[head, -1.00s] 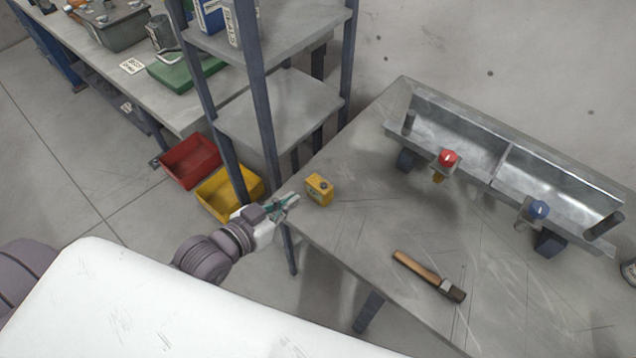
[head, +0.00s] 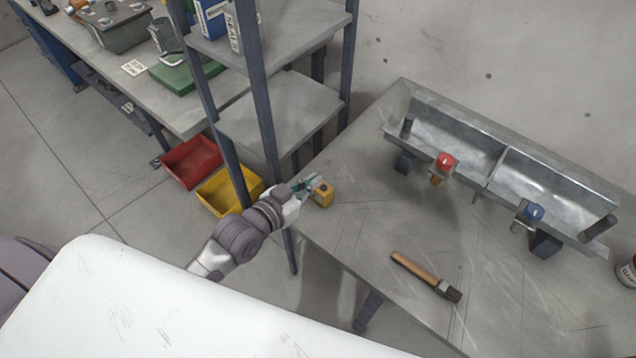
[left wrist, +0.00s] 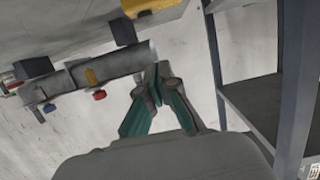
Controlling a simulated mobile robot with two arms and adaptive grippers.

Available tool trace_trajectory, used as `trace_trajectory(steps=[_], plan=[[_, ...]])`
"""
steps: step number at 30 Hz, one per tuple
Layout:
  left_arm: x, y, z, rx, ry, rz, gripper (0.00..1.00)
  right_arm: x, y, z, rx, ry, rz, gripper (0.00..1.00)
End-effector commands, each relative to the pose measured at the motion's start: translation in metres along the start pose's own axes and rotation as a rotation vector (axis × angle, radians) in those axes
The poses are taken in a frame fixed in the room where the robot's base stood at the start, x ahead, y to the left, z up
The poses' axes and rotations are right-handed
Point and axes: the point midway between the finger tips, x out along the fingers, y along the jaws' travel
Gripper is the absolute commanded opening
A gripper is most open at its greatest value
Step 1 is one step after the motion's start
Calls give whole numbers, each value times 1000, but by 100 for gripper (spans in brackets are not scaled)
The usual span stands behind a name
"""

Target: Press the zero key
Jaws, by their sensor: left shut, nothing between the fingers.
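A small yellow box (head: 323,194) with a dark round part on its top stands near the left corner of the grey table. No zero key can be made out for certain; markings on the box are too small to read. My left gripper (head: 312,180) is shut and empty, with its fingertips right by the box at its upper left; I cannot tell whether they touch. In the left wrist view the shut green fingers (left wrist: 158,80) point up the picture, and part of the yellow box (left wrist: 147,5) shows at the top edge, cut off. My right gripper is not in view.
A metal trough (head: 500,165) with a red knob (head: 445,160) and a blue knob (head: 534,212) stands at the table's back. A shelf rack (head: 285,112) stands close behind my left arm. The table's middle is clear.

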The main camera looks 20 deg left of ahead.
Motion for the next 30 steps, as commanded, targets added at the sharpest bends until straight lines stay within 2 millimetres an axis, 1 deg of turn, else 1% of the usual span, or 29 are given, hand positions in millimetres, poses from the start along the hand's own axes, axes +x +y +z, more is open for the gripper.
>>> trace_trajectory(steps=[1, 4, 5, 6, 10, 15, 25, 30], plan=[[12, 0, -4, -1, 2, -1, 0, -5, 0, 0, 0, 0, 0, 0], [31, 0, -3, 1, 2, 0, 0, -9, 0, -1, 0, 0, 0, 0], [30, 0, 8, 1, -6, 0, 0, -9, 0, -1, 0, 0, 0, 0], [31, 0, 15, 0, -6, 1, 0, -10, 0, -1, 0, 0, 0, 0], [34, 0, 30, 0, -3, 0, 0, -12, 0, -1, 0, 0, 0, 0], [36, 0, 38, 1, -1, 0, 0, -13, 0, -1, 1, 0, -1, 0], [36, 0, 40, 1, 0, 0, 0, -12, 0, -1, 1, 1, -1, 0], [41, 0, 58, 1, -2, 0, 0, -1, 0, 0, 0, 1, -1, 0]])
